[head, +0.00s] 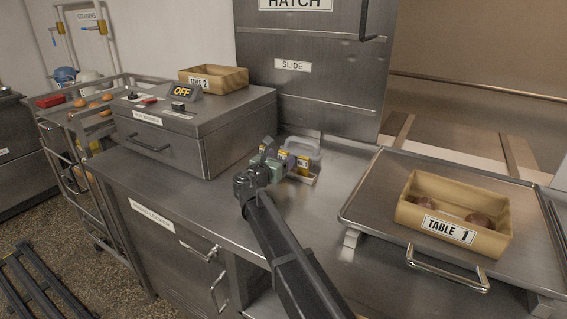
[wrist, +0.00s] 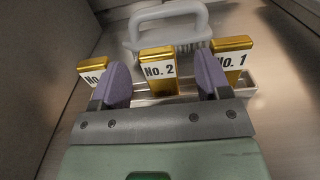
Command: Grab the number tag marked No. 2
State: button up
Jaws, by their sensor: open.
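The number tag marked No. 2 (wrist: 158,72) stands in the middle of a row of gold-topped tags in a light holder (wrist: 250,86). In the wrist view my gripper (wrist: 163,80) is open, with one purple finger on each side of the No. 2 tag and gaps showing on both sides. The No. 1 tag (wrist: 232,60) stands to the right, partly behind the right finger. Another tag (wrist: 92,74) stands to the left, its number hidden by the left finger. In the head view my gripper (head: 275,154) is at the tag holder (head: 303,178) on the steel counter.
A white-grey handled brush-like object (wrist: 170,30) lies just behind the tags. The steel warmer box (head: 190,125) stands left of my gripper, and the hatch slide (head: 318,70) rises behind. A tray (head: 375,205) with the Table 1 box (head: 410,212) is at right.

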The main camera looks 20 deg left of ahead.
aim_at(282, 154)
jog(key=w, duration=0.4)
jog(key=shift+w+d, duration=0.25)
jog(key=shift+w, duration=0.15)
jog(key=c, duration=1)
jog(key=shift+r, duration=0.15)
notch_tip(282, 154, up, 20)
jog(key=p, duration=2)
